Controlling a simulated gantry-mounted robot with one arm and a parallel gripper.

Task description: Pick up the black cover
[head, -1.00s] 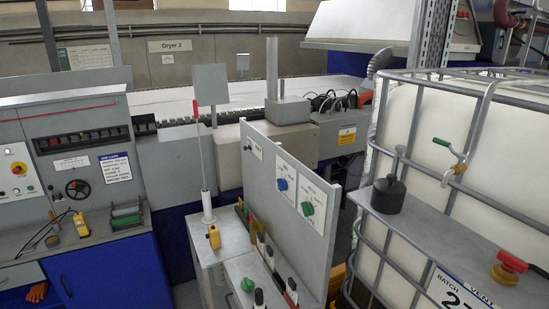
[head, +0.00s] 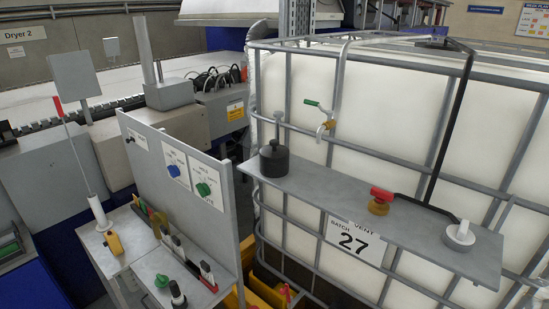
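My gripper is not in view.
The shelf also bears a red-handled brass valve (head: 380,200) and a pale grey round knob (head: 459,236). A black bent bar (head: 450,125) rises behind them. A green-handled tap (head: 324,118) is above the shelf. A grey upright panel (head: 180,180) stands left.

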